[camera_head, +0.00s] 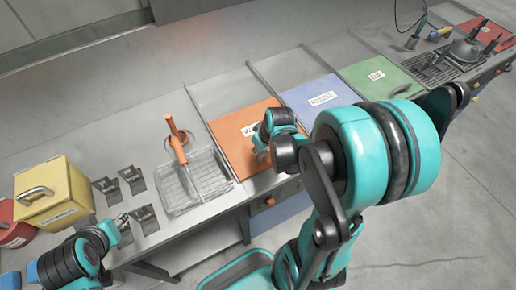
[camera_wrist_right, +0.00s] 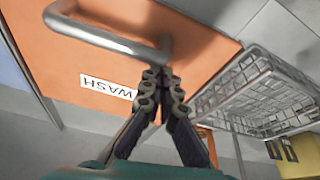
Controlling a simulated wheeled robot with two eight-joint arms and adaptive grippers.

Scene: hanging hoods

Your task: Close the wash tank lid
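The wash tank lid is an orange panel (camera_head: 228,128) on the counter in the head view. It looks flat and level with the neighbouring lids; my right arm hides part of it. The right wrist view shows the lid's orange face (camera_wrist_right: 60,65), its WASH label and a metal bar handle (camera_wrist_right: 105,38). My right gripper (camera_wrist_right: 163,75) has its fingers together, with the tips at the curved end of the handle. No grip around the bar is visible. My left gripper (camera_head: 123,220) is small at lower left, by the counter slots, away from the lid; its fingers are unclear.
A wire basket (camera_head: 173,190) with an orange-handled tool stands left of the lid. A yellow box (camera_head: 62,195) is farther left. Blue (camera_head: 312,95) and green (camera_head: 380,75) lids lie to the right. Grey floor (camera_head: 470,190) is clear at right.

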